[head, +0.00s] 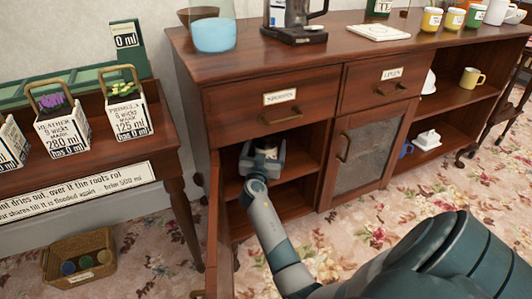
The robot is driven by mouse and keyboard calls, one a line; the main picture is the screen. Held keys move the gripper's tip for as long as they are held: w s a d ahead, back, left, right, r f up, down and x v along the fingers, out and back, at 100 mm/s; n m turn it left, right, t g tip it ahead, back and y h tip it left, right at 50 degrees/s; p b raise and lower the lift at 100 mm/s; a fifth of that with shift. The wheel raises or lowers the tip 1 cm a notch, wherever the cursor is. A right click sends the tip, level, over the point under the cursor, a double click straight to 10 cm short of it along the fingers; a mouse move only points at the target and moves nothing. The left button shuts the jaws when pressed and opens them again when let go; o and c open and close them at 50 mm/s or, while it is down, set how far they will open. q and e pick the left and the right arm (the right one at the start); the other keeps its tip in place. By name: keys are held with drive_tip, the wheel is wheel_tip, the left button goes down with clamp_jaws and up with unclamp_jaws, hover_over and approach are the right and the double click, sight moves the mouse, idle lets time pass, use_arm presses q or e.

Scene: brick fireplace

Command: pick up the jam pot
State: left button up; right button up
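My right gripper (264,150) is inside the open left cupboard (295,201) of the sideboard, at the upper shelf, below the drawer. Its two fingers point into the cupboard and stand apart. A small pale and dark thing shows between or just behind them; I cannot tell whether it is the jam pot or whether the fingers touch it. The gripper and wrist hide most of it. No jam pot can be made out clearly elsewhere. My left gripper is not in view.
The cupboard's open door (226,235) stands left of my forearm. A glass-fronted door (366,148) to the right is shut. The sideboard top holds a blue glass vessel (213,35), a coffee maker (297,22) and several coloured pots. A plant table (85,165) stands left.

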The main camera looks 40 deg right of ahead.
drive_tip(key=shift+c, duration=0.2)
idle(0.3)
drive_tip(key=shift+r, duration=0.1)
drive_tip(key=c, duration=1.5)
drive_tip(key=shift+o, duration=0.2)
drive_tip(key=shift+d, duration=0.1)
